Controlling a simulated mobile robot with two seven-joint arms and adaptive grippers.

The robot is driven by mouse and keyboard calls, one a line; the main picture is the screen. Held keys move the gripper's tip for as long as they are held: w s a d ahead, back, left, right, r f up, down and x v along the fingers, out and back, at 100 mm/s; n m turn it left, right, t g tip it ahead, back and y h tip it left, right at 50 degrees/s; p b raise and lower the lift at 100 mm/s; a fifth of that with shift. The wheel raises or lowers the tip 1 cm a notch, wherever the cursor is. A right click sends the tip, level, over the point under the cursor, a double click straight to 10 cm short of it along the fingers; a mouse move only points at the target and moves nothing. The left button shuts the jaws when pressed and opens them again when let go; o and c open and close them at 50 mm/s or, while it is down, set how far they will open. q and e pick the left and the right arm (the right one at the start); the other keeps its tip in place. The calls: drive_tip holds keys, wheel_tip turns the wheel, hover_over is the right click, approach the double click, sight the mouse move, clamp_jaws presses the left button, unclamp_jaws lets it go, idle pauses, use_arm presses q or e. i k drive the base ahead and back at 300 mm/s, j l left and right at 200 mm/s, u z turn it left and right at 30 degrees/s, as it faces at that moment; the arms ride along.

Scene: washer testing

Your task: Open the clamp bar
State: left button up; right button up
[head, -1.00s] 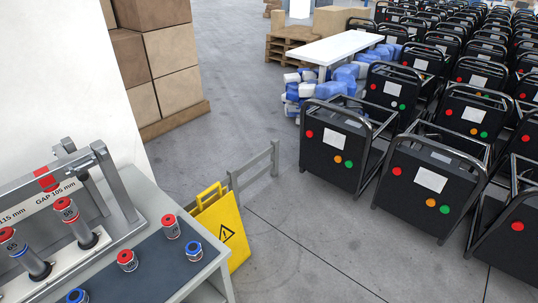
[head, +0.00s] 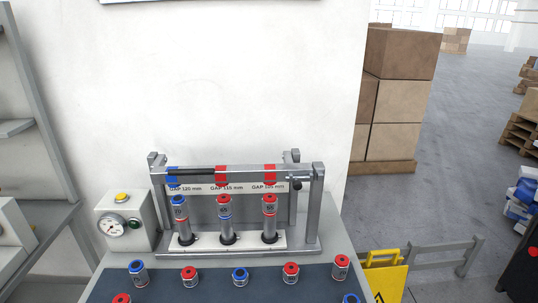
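The clamp bar (head: 245,172) is a grey horizontal bar with a dark grip section at its left and one blue and two red blocks along it. It runs across the grey test frame (head: 315,210), above three upright cylinders. The left cylinder (head: 180,215) has a blue cap; the middle cylinder (head: 224,220) and right cylinder (head: 269,218) have red caps. They stand on a white base plate under gap labels. A dark round knob (head: 297,186) shows near the bar's right end. Neither of my grippers is in view.
A box with a gauge and yellow button (head: 122,198) stands left of the frame. A white wall rises behind. A yellow warning sign (head: 385,280) stands at the right.

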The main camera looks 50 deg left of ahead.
sight(270, 174)
drive_tip(key=k+u, duration=0.2)
drive_tip(key=u, duration=1.45)
